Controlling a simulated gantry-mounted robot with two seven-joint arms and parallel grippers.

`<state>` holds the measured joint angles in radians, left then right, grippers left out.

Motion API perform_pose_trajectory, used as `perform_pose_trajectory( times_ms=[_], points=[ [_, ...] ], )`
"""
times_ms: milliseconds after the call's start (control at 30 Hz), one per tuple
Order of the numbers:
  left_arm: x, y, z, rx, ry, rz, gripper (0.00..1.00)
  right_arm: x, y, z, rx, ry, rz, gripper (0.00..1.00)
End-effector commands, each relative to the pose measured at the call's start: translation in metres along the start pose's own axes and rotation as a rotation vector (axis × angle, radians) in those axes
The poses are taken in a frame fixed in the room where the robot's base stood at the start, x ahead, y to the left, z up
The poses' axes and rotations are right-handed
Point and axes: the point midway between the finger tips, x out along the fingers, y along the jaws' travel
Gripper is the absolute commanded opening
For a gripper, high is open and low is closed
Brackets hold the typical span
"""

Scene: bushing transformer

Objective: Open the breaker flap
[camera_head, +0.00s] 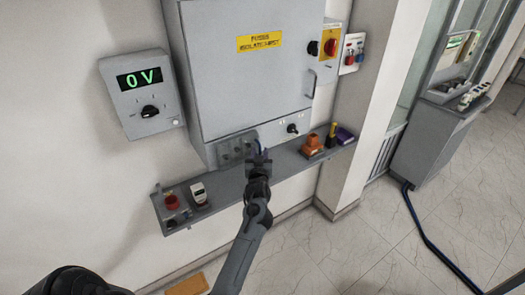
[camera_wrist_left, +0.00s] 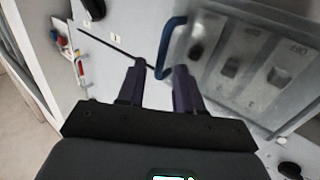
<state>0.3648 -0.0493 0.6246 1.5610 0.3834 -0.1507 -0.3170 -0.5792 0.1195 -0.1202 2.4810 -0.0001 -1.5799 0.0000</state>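The breaker flap (camera_head: 236,149) is a clear, greyish cover at the bottom edge of the grey cabinet. In the left wrist view the flap (camera_wrist_left: 245,65) lies over several breaker switches and looks closed. Its blue handle (camera_wrist_left: 170,48) is on the flap's left edge in that view. My left gripper (camera_head: 259,161) is at the flap's right side in the head view. In the wrist view its two dark fingers (camera_wrist_left: 159,78) are apart, with the handle's lower end between or just beyond their tips; contact cannot be told. My right gripper is not in view.
The grey cabinet (camera_head: 240,80) fills the wall above. A narrow shelf (camera_head: 230,181) runs below, with a red item (camera_head: 172,202), a white device (camera_head: 199,193) and an orange item (camera_head: 312,143). A voltage panel (camera_head: 142,95) reads 0 V at left.

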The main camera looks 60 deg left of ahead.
Motion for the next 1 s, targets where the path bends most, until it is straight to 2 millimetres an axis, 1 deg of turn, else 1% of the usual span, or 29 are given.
perform_pose_trajectory(
  times_ms=[33, 100, 467, 500, 567, 700, 733, 1000],
  points=[
    [0.0028, -0.0014, 0.0024, 0.0, 0.0, -0.002, 0.35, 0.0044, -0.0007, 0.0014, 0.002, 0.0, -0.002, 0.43],
    [0.0055, -0.0027, 0.0019, 0.0, -0.001, -0.003, 0.35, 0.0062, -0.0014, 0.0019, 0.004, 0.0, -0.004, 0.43],
    [0.0085, -0.0044, 0.0, 0.0, -0.001, -0.005, 0.35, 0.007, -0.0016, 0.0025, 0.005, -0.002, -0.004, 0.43],
    [0.0084, -0.0043, 0.0001, 0.0, -0.001, -0.005, 0.32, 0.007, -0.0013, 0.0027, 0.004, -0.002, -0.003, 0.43],
    [0.0084, -0.0043, 0.0001, 0.0, -0.001, -0.005, 0.23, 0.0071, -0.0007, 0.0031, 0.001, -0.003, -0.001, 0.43],
    [0.0083, -0.0043, 0.0002, 0.0, -0.001, -0.005, 0.02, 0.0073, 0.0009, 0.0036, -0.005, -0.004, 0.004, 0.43],
    [0.0083, -0.0043, 0.0002, 0.0, -0.001, -0.005, 0.0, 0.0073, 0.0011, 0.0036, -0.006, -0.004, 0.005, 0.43],
    [0.0082, -0.0042, 0.0003, 0.0, -0.001, -0.005, 0.0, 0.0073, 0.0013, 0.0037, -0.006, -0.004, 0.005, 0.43]
  ],
)
